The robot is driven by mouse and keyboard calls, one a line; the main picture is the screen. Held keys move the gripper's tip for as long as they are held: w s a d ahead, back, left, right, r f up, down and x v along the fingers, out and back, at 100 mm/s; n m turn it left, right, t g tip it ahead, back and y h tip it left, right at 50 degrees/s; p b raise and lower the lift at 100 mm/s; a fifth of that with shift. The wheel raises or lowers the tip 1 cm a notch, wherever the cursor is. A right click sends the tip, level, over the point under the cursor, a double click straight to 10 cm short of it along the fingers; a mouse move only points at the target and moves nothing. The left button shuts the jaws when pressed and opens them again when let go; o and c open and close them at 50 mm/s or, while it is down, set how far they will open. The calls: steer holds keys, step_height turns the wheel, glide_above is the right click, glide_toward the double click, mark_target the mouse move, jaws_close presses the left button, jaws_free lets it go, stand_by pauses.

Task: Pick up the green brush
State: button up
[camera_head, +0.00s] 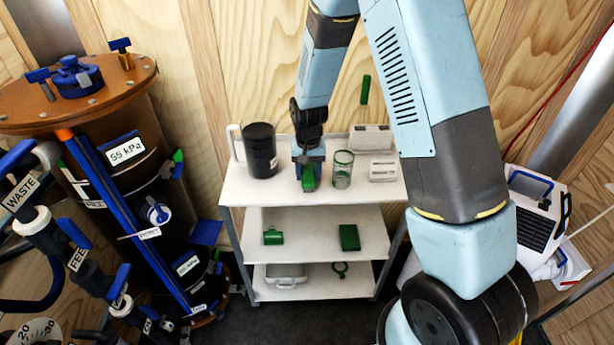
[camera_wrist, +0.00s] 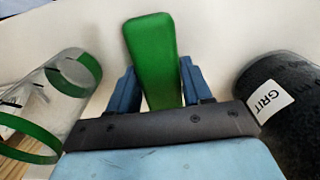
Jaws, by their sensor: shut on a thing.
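The green brush (camera_head: 308,181) is at the top shelf of the white cart, near its front edge. Its long green body also shows in the wrist view (camera_wrist: 153,48). My gripper (camera_head: 309,163) points down at the shelf, with its blue fingers on both sides of the brush in the wrist view (camera_wrist: 157,88). It is shut on the brush. The brush's lower end and bristles are hidden, and I cannot tell whether it still touches the shelf.
A black jug (camera_head: 260,152) labelled GRIT (camera_wrist: 268,100) stands left of my gripper. A clear green-banded beaker (camera_head: 343,170) stands close on the right, with white boxes (camera_head: 377,150) beyond. Lower shelves hold green items (camera_head: 349,238). A tank (camera_head: 110,150) stands left.

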mark_target(308, 171)
steer(key=c, duration=0.6)
steer(key=shift+r, duration=0.5)
step_height(308, 171, up, 3)
steer(key=shift+f, duration=0.2)
steer(key=s+r, duration=0.2)
steer(key=s+d+r, duration=0.1)
steer(key=s+r, duration=0.1)
steer(key=r, duration=0.1)
steer(key=shift+s+d+r, duration=0.1)
steer(key=shift+s+d, duration=0.1)
steer(key=s+d+r, duration=0.1)
steer(key=s, duration=0.2)
steer(key=s+r, duration=0.1)
steer(key=s, duration=0.2)
steer(key=s+d+r, duration=0.1)
steer(key=s+r, duration=0.1)
steer(key=s, duration=0.1)
steer(key=shift+d+r, duration=0.1)
steer(key=shift+d, duration=0.25)
